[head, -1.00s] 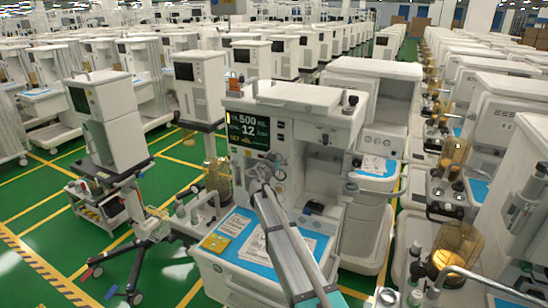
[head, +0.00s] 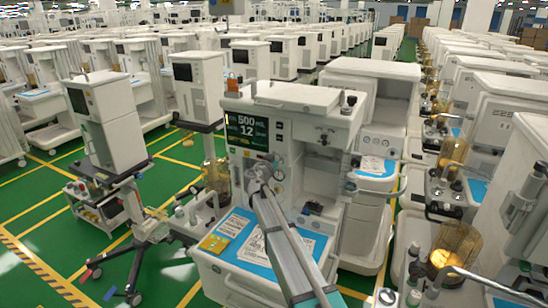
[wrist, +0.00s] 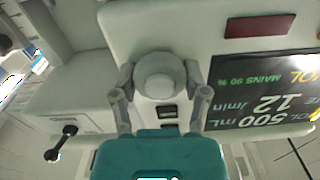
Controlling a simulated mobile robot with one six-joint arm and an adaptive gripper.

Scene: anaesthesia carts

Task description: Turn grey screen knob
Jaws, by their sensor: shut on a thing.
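The anaesthesia machine's dark screen (head: 247,132) shows "500" and "12" on the front panel in the head view. In the wrist view the screen (wrist: 262,92) lies to the right, its text upside down. The round grey knob (wrist: 160,76) sits beside the screen. My gripper (wrist: 160,90) is shut on the knob, with one finger on each side of it. In the head view my gripper (head: 256,173) is at the panel just below the screen, and it and my arm hide the knob.
Below my arm a blue worktop (head: 262,249) carries papers and a yellow item (head: 213,243). A wheeled cart with a monitor (head: 105,120) stands left. More machines crowd the right side. Green floor (head: 165,275) is open at the front left.

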